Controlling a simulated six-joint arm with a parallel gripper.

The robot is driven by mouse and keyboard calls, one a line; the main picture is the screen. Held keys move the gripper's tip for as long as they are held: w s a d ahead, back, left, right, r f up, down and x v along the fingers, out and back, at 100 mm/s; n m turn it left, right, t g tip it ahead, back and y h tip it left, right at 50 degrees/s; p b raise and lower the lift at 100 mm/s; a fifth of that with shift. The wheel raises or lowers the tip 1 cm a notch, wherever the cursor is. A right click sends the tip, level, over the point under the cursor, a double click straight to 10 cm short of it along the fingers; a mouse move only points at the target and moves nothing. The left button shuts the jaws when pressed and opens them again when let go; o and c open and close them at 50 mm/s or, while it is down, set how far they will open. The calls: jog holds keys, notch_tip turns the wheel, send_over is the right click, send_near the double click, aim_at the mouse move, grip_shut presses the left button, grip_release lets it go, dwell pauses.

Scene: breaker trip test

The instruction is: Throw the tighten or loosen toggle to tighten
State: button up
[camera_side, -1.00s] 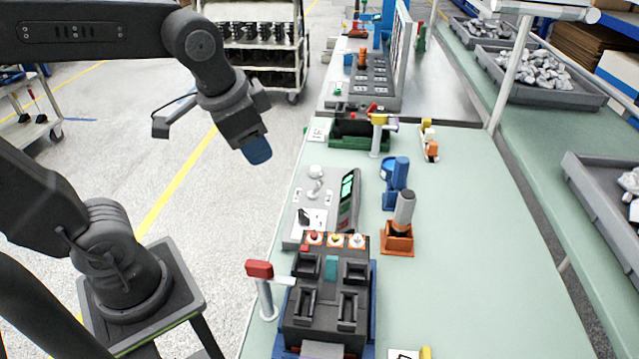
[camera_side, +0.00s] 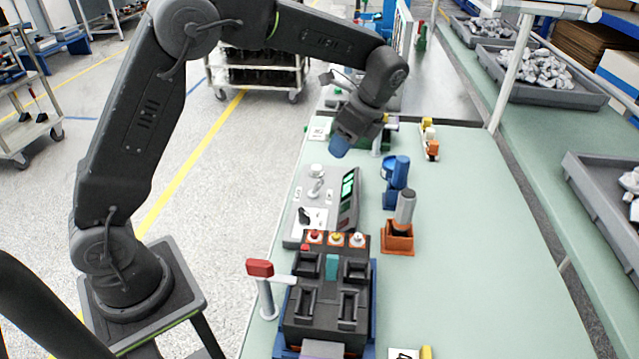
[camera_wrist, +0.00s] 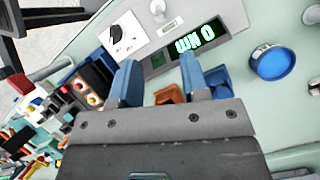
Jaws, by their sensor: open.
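A grey control panel (camera_side: 296,232) stands at the left edge of the green bench. It carries a small silver toggle (camera_side: 317,188), a black knob on a white plate (camera_side: 305,216) and a green-lit display (camera_side: 348,187). My gripper (camera_side: 340,146) hangs above and beyond the panel's far end, apart from it. In the wrist view my two blue fingers (camera_wrist: 160,75) are spread with nothing between them. That view shows the knob (camera_wrist: 115,32), the display (camera_wrist: 198,40) and a silver part, probably the toggle (camera_wrist: 158,10), at the top edge. Its tighten and loosen marks are unreadable.
A black fixture block (camera_side: 325,305) with coloured buttons sits before the panel, beside a red-topped post (camera_side: 260,270). An orange holder with a grey cylinder (camera_side: 398,235) and a blue stand (camera_side: 397,180) are to the right.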

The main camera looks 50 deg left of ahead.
aim_at(321, 181)
jog(key=x, duration=1.3)
jog(key=shift+c, duration=0.4)
grip_shut()
